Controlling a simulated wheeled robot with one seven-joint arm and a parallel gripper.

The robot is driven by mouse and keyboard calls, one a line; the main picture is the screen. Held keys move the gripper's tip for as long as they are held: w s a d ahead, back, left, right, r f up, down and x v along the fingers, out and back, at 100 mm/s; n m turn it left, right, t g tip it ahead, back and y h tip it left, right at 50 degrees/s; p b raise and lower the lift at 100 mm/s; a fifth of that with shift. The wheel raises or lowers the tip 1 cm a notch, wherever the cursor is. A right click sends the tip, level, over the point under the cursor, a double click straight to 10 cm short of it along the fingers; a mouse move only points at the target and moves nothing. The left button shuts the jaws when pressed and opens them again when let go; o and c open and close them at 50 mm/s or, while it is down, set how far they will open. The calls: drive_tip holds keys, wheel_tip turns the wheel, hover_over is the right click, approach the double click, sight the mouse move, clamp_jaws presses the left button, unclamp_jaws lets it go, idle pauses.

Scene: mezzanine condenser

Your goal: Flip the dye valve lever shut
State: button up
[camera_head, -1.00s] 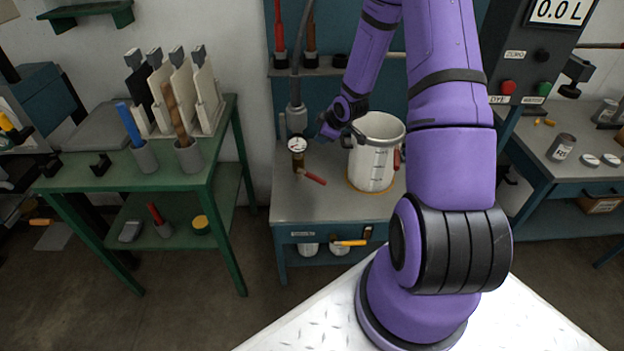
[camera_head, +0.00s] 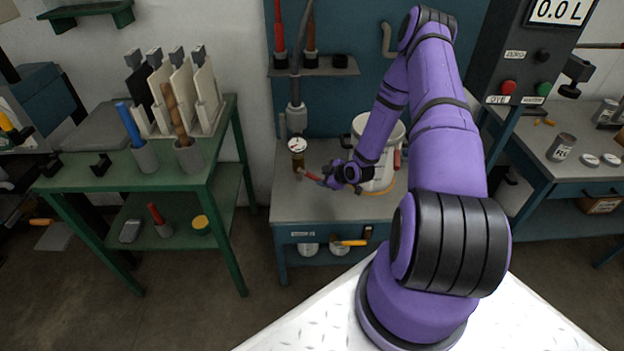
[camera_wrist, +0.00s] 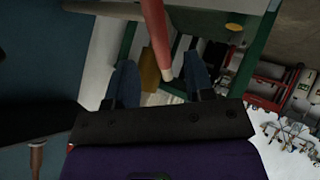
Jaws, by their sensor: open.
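The dye valve stands on the grey bench top as an upright brass body (camera_head: 298,160) with a white dial (camera_head: 296,145) on top, below a grey hose. Its red lever (camera_head: 311,176) sticks out low to the right and slightly toward me. My gripper (camera_head: 326,181) is at the lever's free end. In the wrist view, the red lever (camera_wrist: 154,38) with its pale tip comes down between the two open fingers of my gripper (camera_wrist: 160,72). Gaps show on both sides of the lever, so the fingers are around it but not clamped on it.
A white bucket (camera_head: 363,126) stands on the bench right behind my gripper, partly hidden by my arm. A green table (camera_head: 75,180) with cups and a rack is at the left. A control box with red and green buttons (camera_head: 508,87) is at the right.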

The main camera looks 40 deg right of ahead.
sight(316, 178)
drive_tip(key=x, duration=0.8)
drive_tip(key=shift+w, duration=0.15)
drive_tip(key=shift+c, duration=0.3)
clamp_jaws()
